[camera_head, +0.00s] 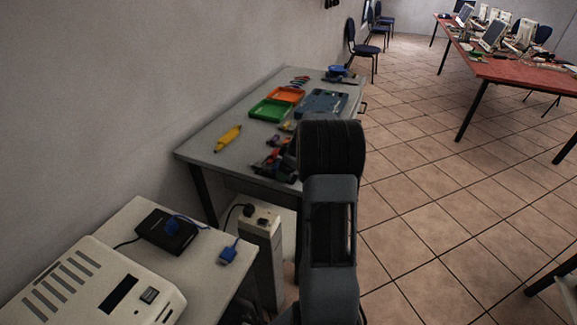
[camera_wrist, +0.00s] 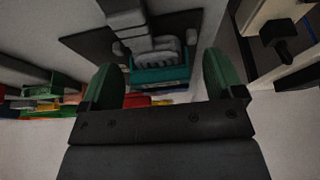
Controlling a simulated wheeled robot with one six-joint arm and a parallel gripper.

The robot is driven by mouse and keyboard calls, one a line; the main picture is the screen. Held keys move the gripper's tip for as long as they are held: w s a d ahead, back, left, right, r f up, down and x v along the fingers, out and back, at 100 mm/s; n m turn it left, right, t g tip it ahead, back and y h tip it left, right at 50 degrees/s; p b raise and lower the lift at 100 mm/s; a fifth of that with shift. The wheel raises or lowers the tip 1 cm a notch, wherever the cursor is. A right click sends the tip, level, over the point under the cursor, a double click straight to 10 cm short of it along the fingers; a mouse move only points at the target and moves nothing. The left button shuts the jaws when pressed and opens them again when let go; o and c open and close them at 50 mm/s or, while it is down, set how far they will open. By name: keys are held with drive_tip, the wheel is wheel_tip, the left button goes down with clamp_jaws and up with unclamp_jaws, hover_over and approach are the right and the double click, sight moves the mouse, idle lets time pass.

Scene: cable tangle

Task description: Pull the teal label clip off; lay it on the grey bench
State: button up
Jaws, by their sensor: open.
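In the wrist view a teal label clip (camera_wrist: 158,76) sits around or against the grey end of a cable (camera_wrist: 125,18); which cannot be told. My gripper (camera_wrist: 167,78) is open, with its two green-padded fingers on either side of the clip. A gap shows between the clip and each finger. In the head view my arm hides the gripper and the clip. The grey bench (camera_head: 205,150) runs along the wall, with bare surface at its near left.
Orange (camera_head: 285,94) and green (camera_head: 270,109) trays, a yellow tool (camera_head: 228,138) and a blue-grey case (camera_head: 322,102) lie on the bench. A cream power box (camera_head: 262,228) with a black plug stands below. A nearer table (camera_head: 215,262) holds a black box (camera_head: 167,230) and a blue connector (camera_head: 228,254).

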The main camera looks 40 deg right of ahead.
drive_tip(key=shift+c, duration=0.5)
drive_tip(key=c, duration=0.9)
